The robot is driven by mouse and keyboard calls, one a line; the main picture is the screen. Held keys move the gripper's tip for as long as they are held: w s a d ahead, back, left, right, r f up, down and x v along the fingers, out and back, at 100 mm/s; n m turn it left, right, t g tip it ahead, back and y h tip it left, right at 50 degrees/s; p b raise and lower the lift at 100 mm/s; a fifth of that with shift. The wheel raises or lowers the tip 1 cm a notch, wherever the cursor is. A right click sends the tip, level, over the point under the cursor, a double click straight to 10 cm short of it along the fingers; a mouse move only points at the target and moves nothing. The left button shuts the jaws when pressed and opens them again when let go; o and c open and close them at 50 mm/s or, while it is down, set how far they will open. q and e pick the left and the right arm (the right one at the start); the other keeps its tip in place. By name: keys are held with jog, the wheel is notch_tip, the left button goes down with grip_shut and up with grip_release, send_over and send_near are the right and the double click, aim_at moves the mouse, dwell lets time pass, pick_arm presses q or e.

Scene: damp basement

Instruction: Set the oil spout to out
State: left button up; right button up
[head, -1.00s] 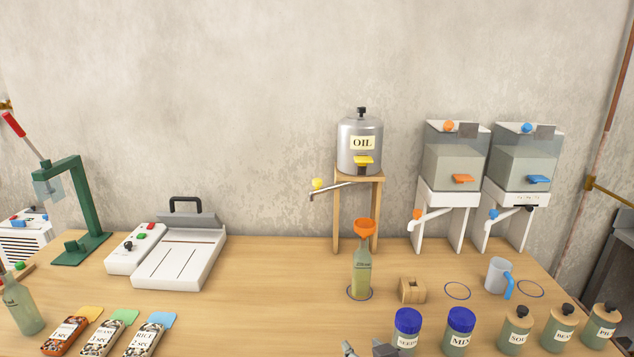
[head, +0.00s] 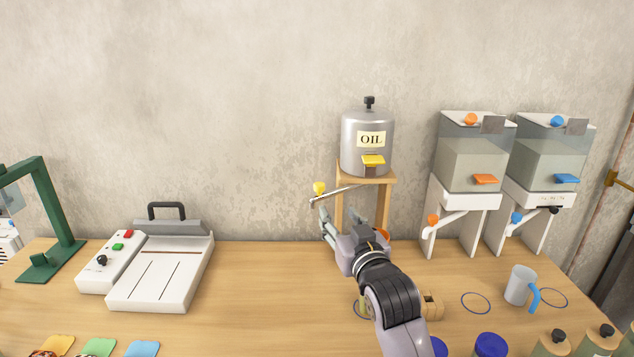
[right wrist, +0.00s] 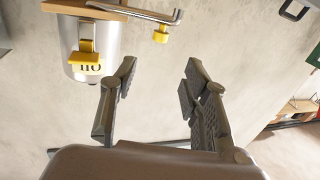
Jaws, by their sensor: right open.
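The grey metal oil tank (head: 355,155), labelled OIL, stands on a wooden stand (head: 390,200). Its thin oil spout (head: 338,193) points left and slightly down, with a yellow knob (head: 319,188) near its free end. My right gripper (head: 341,213) is open and empty, just below and in front of the spout. In the right wrist view the tank appears upside down. There the spout (right wrist: 135,12) and knob (right wrist: 161,35) lie beyond the open fingers (right wrist: 160,68), apart from them. My left gripper is not in view.
My right arm mostly hides the bottle and its orange funnel (head: 384,235). A wooden block (head: 432,304) and a grey mug (head: 519,285) stand to the right. Two white-framed dispensers (head: 470,165) are at the right. A white sealing machine (head: 160,275) stands left; the table between is clear.

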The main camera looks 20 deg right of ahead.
jog(key=p, duration=0.1)
send_near(321, 188)
jog(key=w+p, duration=0.1)
jog(key=w, duration=0.7)
jog(key=shift+w+r+p, duration=0.1)
jog(key=shift+w+p, duration=0.15)
jog(key=shift+p, duration=0.1)
jog(key=shift+w+d, duration=0.1)
jog(key=shift+w, duration=1.3)
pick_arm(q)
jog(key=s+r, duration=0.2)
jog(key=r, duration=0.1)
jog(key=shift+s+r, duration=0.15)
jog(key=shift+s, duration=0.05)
pick_arm(e)
jog(key=shift+c, duration=0.3)
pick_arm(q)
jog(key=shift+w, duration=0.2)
pick_arm(e)
grip_shut()
